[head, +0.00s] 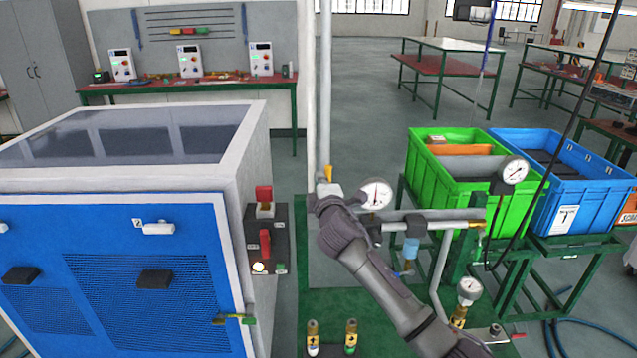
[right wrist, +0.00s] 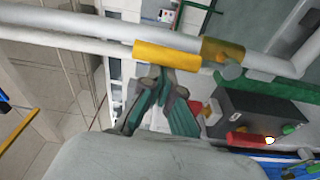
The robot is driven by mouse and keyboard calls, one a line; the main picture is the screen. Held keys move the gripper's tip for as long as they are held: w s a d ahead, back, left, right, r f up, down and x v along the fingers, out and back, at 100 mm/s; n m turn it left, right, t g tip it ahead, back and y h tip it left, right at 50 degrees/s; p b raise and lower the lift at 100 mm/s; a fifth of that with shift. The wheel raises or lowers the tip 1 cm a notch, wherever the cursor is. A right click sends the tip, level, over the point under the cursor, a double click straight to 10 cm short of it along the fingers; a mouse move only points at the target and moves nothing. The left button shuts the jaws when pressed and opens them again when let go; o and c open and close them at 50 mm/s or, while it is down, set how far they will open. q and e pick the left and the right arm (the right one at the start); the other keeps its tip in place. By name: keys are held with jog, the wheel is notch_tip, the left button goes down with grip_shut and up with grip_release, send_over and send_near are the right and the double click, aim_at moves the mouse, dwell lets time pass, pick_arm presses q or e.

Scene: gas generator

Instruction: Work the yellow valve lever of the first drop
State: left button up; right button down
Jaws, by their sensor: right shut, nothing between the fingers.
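The yellow valve lever (head: 328,173) stands upright on the vertical pipe, just above the end of my right arm in the head view. In the right wrist view the yellow lever (right wrist: 167,56) lies along a pale pipe, with a darker brass-coloured fitting (right wrist: 222,50) beside it. My right gripper (right wrist: 162,74) is shut and empty, its tips close under the lever; I cannot tell whether they touch it. In the head view my own wrist hides most of the fingers. My left gripper is not in view.
A round gauge (head: 376,193) and horizontal pipe (head: 430,217) are close to my right arm. The blue-fronted generator cabinet (head: 120,270) with red switches (head: 264,194) stands to the left. A green crate (head: 425,170) and blue crate (head: 590,190) stand at the right.

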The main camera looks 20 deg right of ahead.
jog(key=shift+d, duration=0.15)
jog(key=s+d+f+m+h+b, duration=0.1)
jog(key=d+m+b, duration=0.3)
jog(key=m, duration=0.5)
jog(key=s+d+f+m+h+b, duration=0.1)
jog(key=d+f+m+b, duration=0.3)
jog(key=m, duration=0.5)
jog(key=shift+s+d+f+m+t+h+b, duration=0.15)
jog(key=shift+s+f+m+t+h+b, duration=0.2)
jog(key=shift+b, duration=0.75)
jog(key=shift+w, duration=0.1)
